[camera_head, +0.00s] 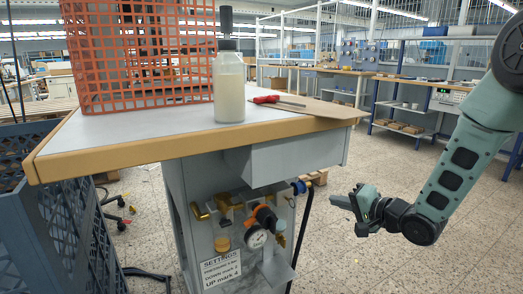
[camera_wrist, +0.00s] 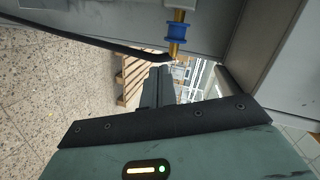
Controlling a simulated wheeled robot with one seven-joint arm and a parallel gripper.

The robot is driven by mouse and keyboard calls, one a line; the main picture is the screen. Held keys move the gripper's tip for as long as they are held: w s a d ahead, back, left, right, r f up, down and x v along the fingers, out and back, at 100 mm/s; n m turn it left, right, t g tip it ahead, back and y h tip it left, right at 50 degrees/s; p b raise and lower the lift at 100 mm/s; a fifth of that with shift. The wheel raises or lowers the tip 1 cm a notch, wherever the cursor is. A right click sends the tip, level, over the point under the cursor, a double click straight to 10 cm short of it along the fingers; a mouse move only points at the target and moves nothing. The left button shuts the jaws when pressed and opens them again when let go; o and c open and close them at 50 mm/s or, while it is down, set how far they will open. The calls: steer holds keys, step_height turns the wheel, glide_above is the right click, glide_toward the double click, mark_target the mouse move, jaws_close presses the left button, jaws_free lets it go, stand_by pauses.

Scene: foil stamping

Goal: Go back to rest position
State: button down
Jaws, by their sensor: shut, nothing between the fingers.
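My gripper (camera_head: 342,201) hangs to the right of the workbench in the head view, at about the height of the valves and gauge under the tabletop. Its fingers point left, toward the bench's lower cabinet. In the wrist view my gripper (camera_wrist: 160,72) shows its two dark fingers together, shut with nothing between them. A blue fitting on a brass pipe (camera_wrist: 177,32) shows just past the fingertips in the wrist view. A black hose (camera_wrist: 90,40) runs from the left toward it. I cannot tell whether the fingers touch either.
The workbench (camera_head: 150,133) carries an orange mesh basket (camera_head: 140,60), a bottle of pale liquid (camera_head: 229,90) and a red-handled tool (camera_head: 268,99). A pressure gauge (camera_head: 256,237) sits below. A dark blue crate (camera_head: 60,225) stands at left. Open floor (camera_head: 400,265) lies around my arm.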

steer(key=s+a+r+n+g+h, duration=0.1)
steer(key=s+a+n+g+h, duration=0.6)
steer(key=s, duration=0.8)
steer(key=s+a+r+n+g+h, duration=0.1)
steer(key=s+n+g, duration=0.25)
steer(key=s, duration=0.75)
steer(key=s+r+n+g, duration=0.2)
steer(key=s+n, duration=0.3)
steer(key=s, duration=0.6)
step_height(320, 180, up, 24)
steer(key=p, duration=2.4)
steer(key=shift+w+a+m+p, duration=0.15)
steer(key=shift+w+m+p, duration=0.15)
steer(key=shift+m+p, duration=0.1)
